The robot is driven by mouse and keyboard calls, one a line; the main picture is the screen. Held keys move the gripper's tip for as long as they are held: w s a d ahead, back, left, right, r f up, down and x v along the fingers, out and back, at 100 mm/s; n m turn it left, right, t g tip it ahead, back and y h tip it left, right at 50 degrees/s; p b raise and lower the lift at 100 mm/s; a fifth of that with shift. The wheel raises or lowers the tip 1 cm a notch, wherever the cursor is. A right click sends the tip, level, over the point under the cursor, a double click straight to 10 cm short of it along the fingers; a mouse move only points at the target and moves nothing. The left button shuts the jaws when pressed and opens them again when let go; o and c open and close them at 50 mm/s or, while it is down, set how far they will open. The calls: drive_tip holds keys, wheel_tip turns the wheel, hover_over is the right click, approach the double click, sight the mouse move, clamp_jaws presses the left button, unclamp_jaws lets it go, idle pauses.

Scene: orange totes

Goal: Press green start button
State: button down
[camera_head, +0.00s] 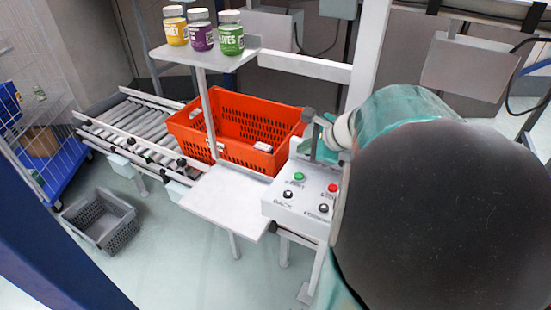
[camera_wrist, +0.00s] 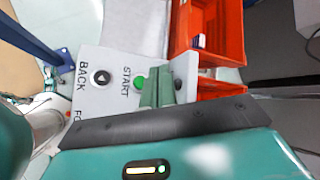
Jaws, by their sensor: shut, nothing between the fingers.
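The green start button (camera_head: 299,177) sits at the upper left of a white control box (camera_head: 283,207) in the head view. In the wrist view the green button (camera_wrist: 139,83) shows beside the word START, close to the left of my gripper (camera_wrist: 163,85). My gripper is shut, with nothing held, and its fingers are over the box near the button. I cannot tell whether the fingertips touch the box. In the head view my arm hides the box's right part and the gripper (camera_head: 318,135) shows only partly.
A red button (camera_head: 333,188) and black buttons, one labelled BACK (camera_head: 288,194), share the box. Several jars, one green (camera_head: 230,35), stand on a shelf. A grey basket (camera_head: 100,218) is on the floor.

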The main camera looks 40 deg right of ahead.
sight(302, 177)
drive_tip(key=shift+f, duration=3.15)
drive_tip(key=shift+w, duration=0.1)
drive_tip(key=shift+f, duration=0.4)
drive_tip(key=shift+f, duration=0.45)
drive_tip(key=shift+r, duration=0.9)
drive_tip(key=shift+r, duration=2.5)
